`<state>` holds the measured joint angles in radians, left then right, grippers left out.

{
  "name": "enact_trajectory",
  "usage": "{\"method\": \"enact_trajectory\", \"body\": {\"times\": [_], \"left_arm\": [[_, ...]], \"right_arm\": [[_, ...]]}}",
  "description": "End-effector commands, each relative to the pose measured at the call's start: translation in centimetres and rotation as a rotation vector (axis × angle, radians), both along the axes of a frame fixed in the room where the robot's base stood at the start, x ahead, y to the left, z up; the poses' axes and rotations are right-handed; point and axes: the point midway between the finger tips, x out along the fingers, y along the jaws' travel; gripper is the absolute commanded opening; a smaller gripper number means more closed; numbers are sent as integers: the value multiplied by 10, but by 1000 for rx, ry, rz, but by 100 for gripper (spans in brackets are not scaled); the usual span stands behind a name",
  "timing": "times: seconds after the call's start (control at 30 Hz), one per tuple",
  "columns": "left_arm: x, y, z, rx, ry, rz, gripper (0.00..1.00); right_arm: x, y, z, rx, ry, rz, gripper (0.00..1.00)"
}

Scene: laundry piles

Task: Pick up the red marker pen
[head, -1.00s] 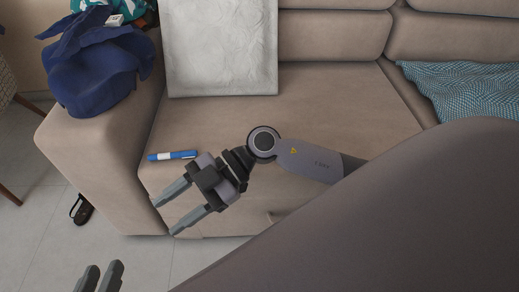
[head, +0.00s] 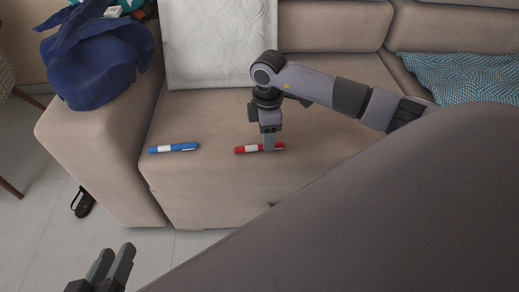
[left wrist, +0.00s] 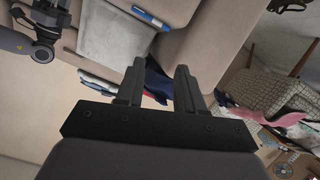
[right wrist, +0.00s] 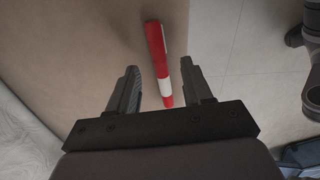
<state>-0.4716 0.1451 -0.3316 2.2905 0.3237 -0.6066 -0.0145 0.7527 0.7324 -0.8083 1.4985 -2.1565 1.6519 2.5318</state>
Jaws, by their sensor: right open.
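The red marker pen (head: 246,149) with a white band lies on the sofa seat near its front edge. My right gripper (head: 269,147) points down over the pen and hides part of it in the head view. In the right wrist view the pen (right wrist: 157,52) lies lengthwise, its lower end between the open fingers (right wrist: 160,90), nearer the right one. I cannot tell whether the fingers touch it. My left gripper (head: 112,262) is at the lower left, away from the sofa; in the left wrist view its fingers (left wrist: 160,80) are apart with nothing held.
A blue marker pen (head: 174,148) lies on the seat to the left of the red one. A white panel (head: 220,45) leans on the backrest. Dark blue cloth (head: 95,70) covers the left armrest, and a patterned cushion (head: 465,85) is at right.

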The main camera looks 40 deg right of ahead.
Motion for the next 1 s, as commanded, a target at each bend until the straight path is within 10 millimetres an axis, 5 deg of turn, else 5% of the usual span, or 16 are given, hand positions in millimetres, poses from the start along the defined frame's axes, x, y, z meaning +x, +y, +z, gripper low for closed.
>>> {"method": "enact_trajectory", "body": {"times": [0.13, 0.4, 0.57, 1.0], "left_arm": [[-1, 6, -6, 30, -40, 9, 37], [-1, 8, -2, 40, -53, 14, 37], [-1, 8, -2, 40, -53, 13, 37], [-2, 6, 2, 30, -45, 9, 37]], "right_arm": [[0, 0, -26, 0, 1, -1, 50], [1, 0, -28, 1, 0, 1, 50], [1, 0, -28, 2, -1, 1, 0], [1, 0, -16, 2, -3, 1, 0]]}}
